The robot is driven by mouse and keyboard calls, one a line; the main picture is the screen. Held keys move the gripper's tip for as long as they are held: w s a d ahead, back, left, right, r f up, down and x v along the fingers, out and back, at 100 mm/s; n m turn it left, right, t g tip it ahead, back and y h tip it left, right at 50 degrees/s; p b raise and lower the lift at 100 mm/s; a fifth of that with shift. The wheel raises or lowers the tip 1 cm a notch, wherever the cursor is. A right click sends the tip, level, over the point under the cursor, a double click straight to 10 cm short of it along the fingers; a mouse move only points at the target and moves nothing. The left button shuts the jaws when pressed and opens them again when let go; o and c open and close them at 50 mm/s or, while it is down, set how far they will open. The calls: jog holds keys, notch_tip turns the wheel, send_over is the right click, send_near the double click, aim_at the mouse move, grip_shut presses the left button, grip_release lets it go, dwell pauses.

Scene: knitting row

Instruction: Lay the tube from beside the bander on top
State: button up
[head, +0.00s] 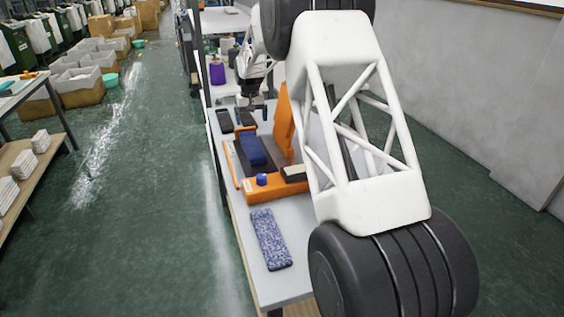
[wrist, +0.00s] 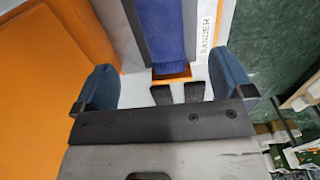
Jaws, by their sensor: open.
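The orange bander (head: 262,191) stands on the grey table, with an upright orange panel on its right side. A dark blue tube (head: 256,152) lies on its dark bed; it also shows in the wrist view (wrist: 160,32). A speckled blue-and-white tube (head: 269,240) lies flat on the table in front of the bander, apart from it. My gripper (head: 252,107) is open above the bander's far end. In the wrist view my gripper (wrist: 165,83) has its fingers wide apart with nothing held between them. Two dark pieces (wrist: 163,95) lie below, between the fingers in that view.
Two dark flat pieces (head: 225,121) lie on the table beyond the bander. A blue knob (head: 262,180) and a dark block with a pale top (head: 294,173) are at its near end. Bare table (head: 289,285) surrounds the speckled tube. Purple yarn (head: 217,73) stands behind.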

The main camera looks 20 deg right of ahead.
jog(key=s+a+r, duration=0.1)
jog(key=s+r, duration=0.4)
jog(key=s, duration=0.6)
jog(key=s+a+r+t, duration=0.1)
jog(key=s+r, duration=0.5)
jog(key=s, duration=0.4)
jog(key=s+r, duration=0.5)
jog(key=s, duration=0.6)
jog(key=s+f, duration=0.2)
jog(key=s, duration=1.5)
jog(key=s+a+f+t, duration=0.1)
jog(key=s+f, duration=0.2)
jog(key=s, duration=1.3)
jog(key=shift+s+a+t, duration=0.3)
jog(key=shift+s, duration=0.05)
